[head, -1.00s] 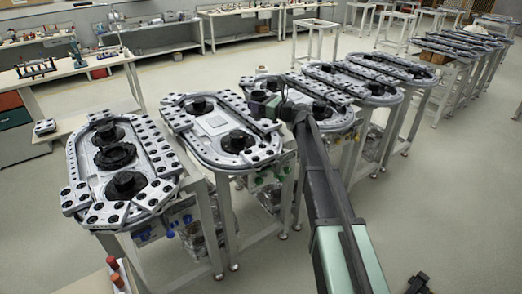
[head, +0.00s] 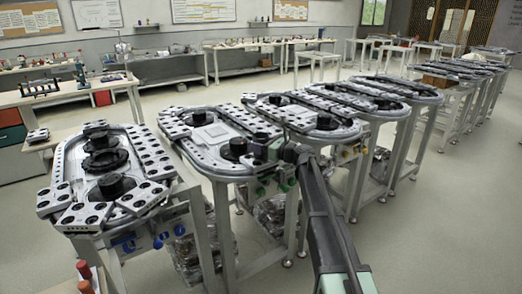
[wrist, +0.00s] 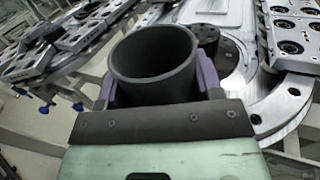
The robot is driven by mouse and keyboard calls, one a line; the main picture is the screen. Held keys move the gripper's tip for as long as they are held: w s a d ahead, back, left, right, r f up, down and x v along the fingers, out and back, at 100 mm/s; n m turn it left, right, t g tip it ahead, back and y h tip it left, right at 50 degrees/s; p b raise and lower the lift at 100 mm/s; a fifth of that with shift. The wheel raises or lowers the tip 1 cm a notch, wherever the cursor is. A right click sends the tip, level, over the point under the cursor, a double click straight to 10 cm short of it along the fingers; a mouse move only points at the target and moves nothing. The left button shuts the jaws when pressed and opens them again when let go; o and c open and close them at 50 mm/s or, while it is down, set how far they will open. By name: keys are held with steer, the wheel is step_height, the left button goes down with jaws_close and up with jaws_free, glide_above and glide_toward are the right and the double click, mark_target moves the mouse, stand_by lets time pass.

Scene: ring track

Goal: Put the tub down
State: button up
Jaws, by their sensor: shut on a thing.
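The tub is a dark grey, open-topped round cup (wrist: 153,62), upright and apparently empty in the wrist view. My gripper (wrist: 157,82) is shut on it, with a purple finger on each side. In the head view my gripper (head: 271,152) is at the right end of the second ring-track table (head: 190,152). The tub is hard to make out there. I cannot tell whether its bottom touches anything, as the gripper hides it.
A black hub (wrist: 208,38) stands on the track just beyond the tub. The leftmost table (head: 70,160) carries black hubs and grey plates with holes. More track tables (head: 345,133) stand close by on the right. Open floor (head: 440,220) lies at the right.

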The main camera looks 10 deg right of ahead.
steer(key=shift+f, duration=0.2)
steer(key=o, duration=0.9)
steer(key=shift+r, duration=0.1)
steer(key=shift+o, duration=0.2)
steer(key=shift+r, duration=0.25)
steer(key=v, duration=1.2)
steer(key=shift+f, duration=0.1)
